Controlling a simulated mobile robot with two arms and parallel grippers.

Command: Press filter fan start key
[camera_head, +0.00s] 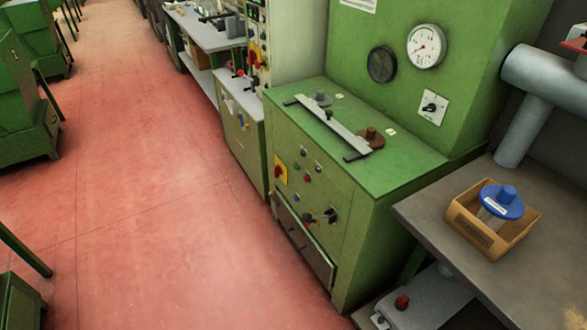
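No key can be read as the filter fan start key; the labels are too small to tell. The green machine's front panel (330,185) carries several small round buttons, among them a red button (307,179). A yellow plate with a red switch (281,171) sits to their left. A dark handle-like part (320,216) sticks out below them. A black rotary switch on a white plate (432,107) is on the upright green panel, under a round white gauge (426,46). Neither of my grippers is in view.
A grey table (420,212) at the right holds an open wooden box (514,242) with a blue-topped item (500,200) in it. A grey pipe (527,105) stands behind. The red floor (150,200) is clear along the aisle; green machines (25,110) line its left side.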

